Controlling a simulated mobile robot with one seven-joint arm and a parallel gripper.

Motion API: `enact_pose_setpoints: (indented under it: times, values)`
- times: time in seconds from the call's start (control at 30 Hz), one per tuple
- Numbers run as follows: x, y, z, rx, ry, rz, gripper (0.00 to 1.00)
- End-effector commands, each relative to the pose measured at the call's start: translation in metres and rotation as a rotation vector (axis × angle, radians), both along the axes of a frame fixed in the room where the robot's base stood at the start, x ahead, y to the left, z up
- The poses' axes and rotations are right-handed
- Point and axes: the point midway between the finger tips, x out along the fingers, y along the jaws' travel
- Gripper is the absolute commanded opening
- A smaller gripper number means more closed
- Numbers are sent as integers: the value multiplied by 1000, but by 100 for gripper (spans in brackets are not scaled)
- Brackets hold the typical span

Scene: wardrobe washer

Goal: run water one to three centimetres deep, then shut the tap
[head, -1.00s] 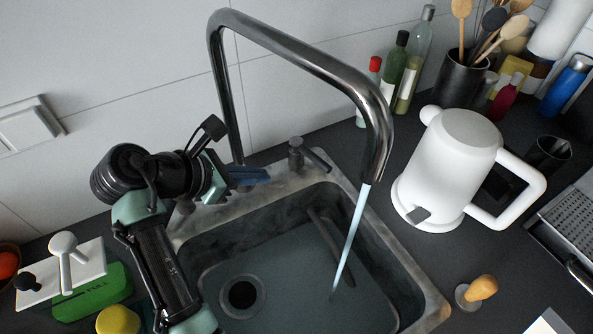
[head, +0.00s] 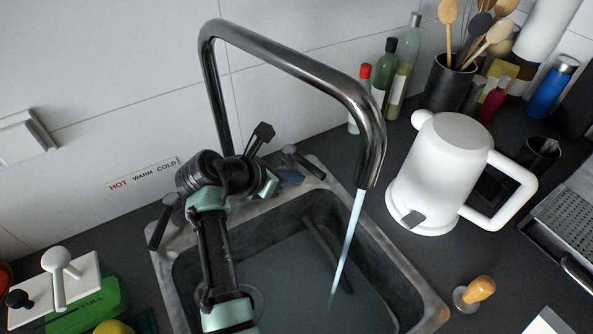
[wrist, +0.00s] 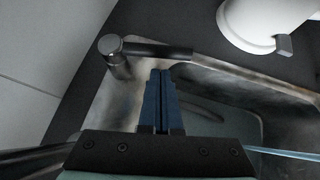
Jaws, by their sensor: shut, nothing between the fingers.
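The chrome tap spout (head: 372,130) arches over the sink (head: 430,298). A pale water stream (head: 348,240) runs from it into the basin. Grey-blue water (head: 295,270) seems to cover the basin floor; its depth is hard to judge. The right tap lever (head: 306,163) sits at the sink's back rim, and the left lever (head: 160,224) at the back left corner. My gripper (head: 290,179) is shut and empty beside the right lever. In the wrist view its blue fingertips (wrist: 165,76) are close to the dark lever (wrist: 155,50); contact cannot be told.
A white kettle (head: 445,175) stands right of the sink. Bottles (head: 385,75) and a utensil pot (head: 450,85) stand behind. A HOT/WARM/COLD label (head: 143,174) is on the wall. My arm hides part of the basin.

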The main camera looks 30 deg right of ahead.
Motion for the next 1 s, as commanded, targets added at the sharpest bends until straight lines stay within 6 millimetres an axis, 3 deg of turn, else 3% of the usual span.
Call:
enact_pose_setpoints:
  times: [1.0]
  values:
    - [1,-26,3,1,2,0,0]
